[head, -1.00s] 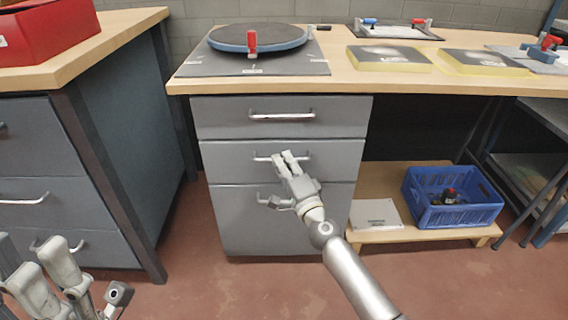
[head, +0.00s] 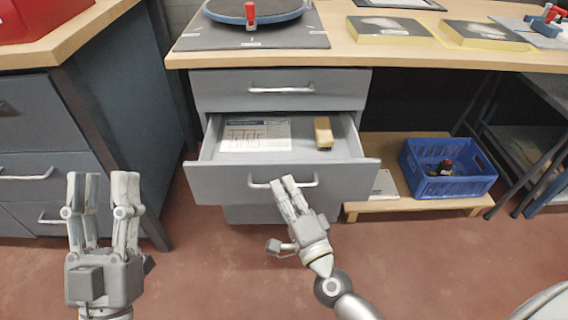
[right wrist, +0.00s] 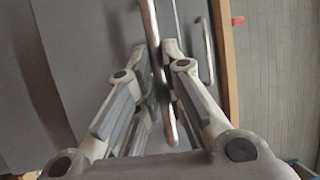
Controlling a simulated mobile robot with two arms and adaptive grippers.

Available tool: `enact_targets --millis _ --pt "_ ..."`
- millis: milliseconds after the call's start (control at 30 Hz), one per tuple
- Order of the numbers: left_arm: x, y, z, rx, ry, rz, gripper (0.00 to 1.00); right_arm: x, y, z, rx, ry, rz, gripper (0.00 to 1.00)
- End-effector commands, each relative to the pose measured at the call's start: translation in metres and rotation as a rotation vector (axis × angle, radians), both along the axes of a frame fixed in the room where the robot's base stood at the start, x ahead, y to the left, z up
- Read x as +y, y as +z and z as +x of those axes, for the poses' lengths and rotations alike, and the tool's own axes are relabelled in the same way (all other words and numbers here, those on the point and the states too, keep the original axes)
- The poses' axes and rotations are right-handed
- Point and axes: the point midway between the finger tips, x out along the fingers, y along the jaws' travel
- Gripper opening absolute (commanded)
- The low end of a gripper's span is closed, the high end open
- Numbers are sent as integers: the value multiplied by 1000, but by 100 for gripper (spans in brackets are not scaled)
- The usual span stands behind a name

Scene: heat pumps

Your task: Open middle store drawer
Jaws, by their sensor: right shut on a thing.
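The middle drawer (head: 230,180) of the grey cabinet stands pulled out, with its inside showing in the head view. A printed sheet (head: 256,135) and a small wooden block (head: 323,132) lie in it. My right gripper (head: 288,183) is shut on the drawer's metal handle (head: 309,181). In the right wrist view the handle (right wrist: 155,75) runs between the fingers of my right gripper (right wrist: 160,62). My left gripper (head: 104,180) is open and empty, in front of the left cabinet and apart from the drawer.
The top drawer (head: 225,92) above is shut. The bottom drawer is mostly hidden. A blue crate (head: 455,187) stands on a low wooden shelf (head: 405,206) at the right. The left cabinet (head: 120,130) stands close by. Red floor in front is clear.

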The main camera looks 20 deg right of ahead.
Motion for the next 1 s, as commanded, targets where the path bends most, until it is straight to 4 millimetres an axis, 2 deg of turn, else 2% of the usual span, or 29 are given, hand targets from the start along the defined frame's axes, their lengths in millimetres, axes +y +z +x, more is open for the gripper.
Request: enact_targets --millis 33,200,400,600,967,1000 --pt "0 -1 1 7 1 3 40 3 -1 -13 4 1 0 0" --pt "0 -3 3 20 1 6 40 12 -1 -44 3 2 -1 0" --pt "0 -3 3 22 1 6 40 19 -1 -68 2 0 0 0" --pt "0 -4 3 23 2 7 40 22 -1 -77 0 -1 0 0" --pt "0 -4 3 23 2 7 40 22 0 -78 0 -1 -1 0" --pt "0 -4 3 23 2 7 40 22 0 -78 0 -1 -1 13"
